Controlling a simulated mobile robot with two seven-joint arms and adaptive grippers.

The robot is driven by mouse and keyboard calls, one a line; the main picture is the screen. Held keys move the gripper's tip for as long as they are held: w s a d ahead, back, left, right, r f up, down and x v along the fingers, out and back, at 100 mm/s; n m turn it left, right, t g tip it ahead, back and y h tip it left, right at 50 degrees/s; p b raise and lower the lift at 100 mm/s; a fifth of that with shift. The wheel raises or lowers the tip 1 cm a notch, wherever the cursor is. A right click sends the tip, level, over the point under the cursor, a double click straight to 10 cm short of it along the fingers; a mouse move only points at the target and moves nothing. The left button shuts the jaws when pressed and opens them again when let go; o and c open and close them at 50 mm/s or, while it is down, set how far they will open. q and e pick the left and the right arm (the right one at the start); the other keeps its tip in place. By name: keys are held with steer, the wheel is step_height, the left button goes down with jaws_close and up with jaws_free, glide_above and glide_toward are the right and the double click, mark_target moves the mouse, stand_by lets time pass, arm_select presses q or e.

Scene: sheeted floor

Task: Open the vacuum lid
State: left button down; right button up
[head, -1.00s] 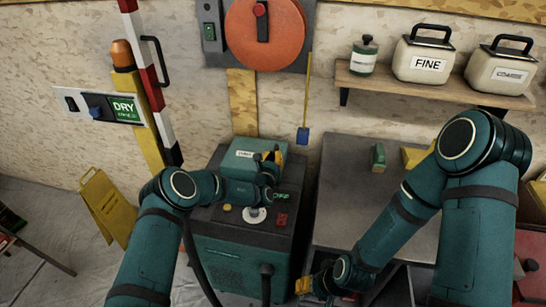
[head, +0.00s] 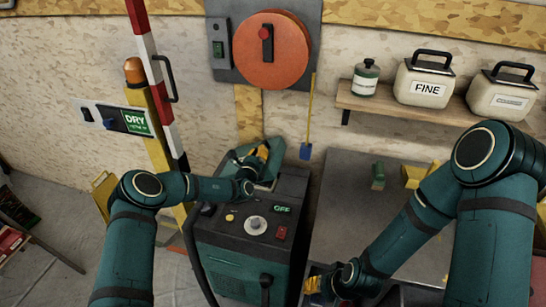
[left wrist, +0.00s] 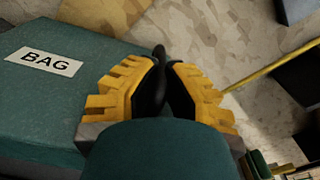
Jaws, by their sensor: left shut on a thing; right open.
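The vacuum (head: 240,255) is a dark teal and black machine with a knob, a red switch and a green "OFF" display on top. Its teal lid (head: 269,184) is at the back of the top and looks tilted up, partly hidden by my left gripper. The lid (left wrist: 25,100) shows a "BAG" label in the left wrist view. My left gripper (head: 262,153) is shut at the lid; in the left wrist view its yellow fingers (left wrist: 163,88) close around a dark part, seemingly the handle. My right gripper (head: 313,285) is open, low beside the vacuum's right side, away from the lid.
A grey metal table (head: 345,215) stands right of the vacuum with a small green block (head: 378,176) on it. A shelf (head: 390,112) with canisters hangs above. A red-and-white pole (head: 150,70) and yellow post stand left. A dark hose loops at the vacuum's front.

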arm_select(q)
steer(key=w+a+r+n+b, duration=0.2)
steer(key=a+n, duration=0.2)
steer(key=a, duration=0.5)
steer(key=w+a+r+n+b, duration=0.1)
steer(key=a+n, duration=0.3)
steer(key=a, duration=0.5)
steer(key=shift+w+a+r+n+b, duration=0.3)
steer(key=shift+w+r+n+b, duration=0.1)
steer(key=shift+b, duration=0.4)
steer(key=c, duration=1)
jaws_free()
steer(key=shift+f, duration=0.1)
steer(key=s+a, duration=0.2)
steer(key=s, duration=1)
steer(key=shift+a, duration=0.15)
